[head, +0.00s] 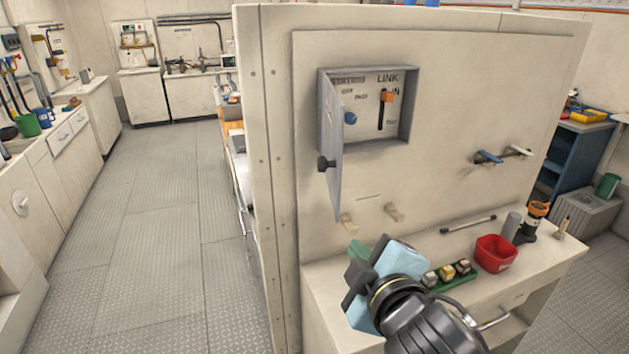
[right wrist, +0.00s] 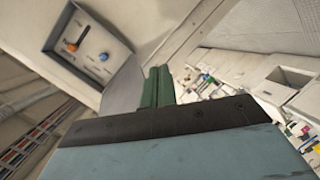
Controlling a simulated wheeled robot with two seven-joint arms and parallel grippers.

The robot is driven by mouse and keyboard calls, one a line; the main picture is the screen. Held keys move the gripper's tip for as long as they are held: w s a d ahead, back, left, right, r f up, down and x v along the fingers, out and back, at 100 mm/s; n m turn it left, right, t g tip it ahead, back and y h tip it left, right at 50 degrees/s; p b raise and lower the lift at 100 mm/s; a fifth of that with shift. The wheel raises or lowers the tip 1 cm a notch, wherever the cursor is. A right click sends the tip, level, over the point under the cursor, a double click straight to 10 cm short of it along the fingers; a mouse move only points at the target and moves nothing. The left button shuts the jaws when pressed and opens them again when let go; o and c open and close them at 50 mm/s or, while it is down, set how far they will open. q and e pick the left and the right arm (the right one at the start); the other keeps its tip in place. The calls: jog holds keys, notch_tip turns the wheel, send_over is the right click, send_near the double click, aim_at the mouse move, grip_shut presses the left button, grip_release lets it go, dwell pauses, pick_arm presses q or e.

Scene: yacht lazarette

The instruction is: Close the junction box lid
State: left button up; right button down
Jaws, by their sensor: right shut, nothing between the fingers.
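The junction box (head: 406,130) is a grey box set in the upright cream panel, with an orange lever and a blue knob inside. Its lid (head: 333,125) is hinged at the box's left side and stands open, swung out and seen at a steep angle. A dark knob (head: 326,164) sits on the lid. My right gripper (head: 358,250) is shut and empty, with green fingertips below the lid and apart from it. In the right wrist view the shut fingers (right wrist: 157,88) point up beside the open box (right wrist: 88,52). My left gripper is not in view.
Two small beige hooks (head: 394,212) and a blue-handled valve (head: 488,157) stick out of the panel. The counter (head: 440,250) below holds a red bin (head: 495,253), a green tray of small blocks (head: 449,277) and a torch. Open floor (head: 160,220) lies left of the panel.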

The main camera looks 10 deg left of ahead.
jog(key=s+a+r+n+t+y, duration=0.1)
jog(key=s+a+r+n+y, duration=0.1)
jog(key=s+r+n, duration=0.3)
jog(key=s+a+r+n+y, duration=0.2)
jog(key=a+r, duration=0.1)
jog(key=r, duration=0.4)
jog(key=w+a+n+p, duration=0.1)
jog(key=w+a+p, duration=0.2)
jog(key=w+a, duration=0.35)
jog(key=shift+w+d+r+p, duration=0.1)
jog(key=shift+w+d, duration=0.2)
jog(key=shift+d, duration=0.4)
jog(key=shift+w+d+f+p, duration=0.15)
jog(key=shift+w+d, duration=0.2)
jog(key=shift+d, duration=0.3)
jog(key=shift+w+d+r+p, duration=0.15)
jog(key=shift+w+d, duration=0.15)
jog(key=shift+d, duration=0.4)
jog(key=shift+d, duration=0.1)
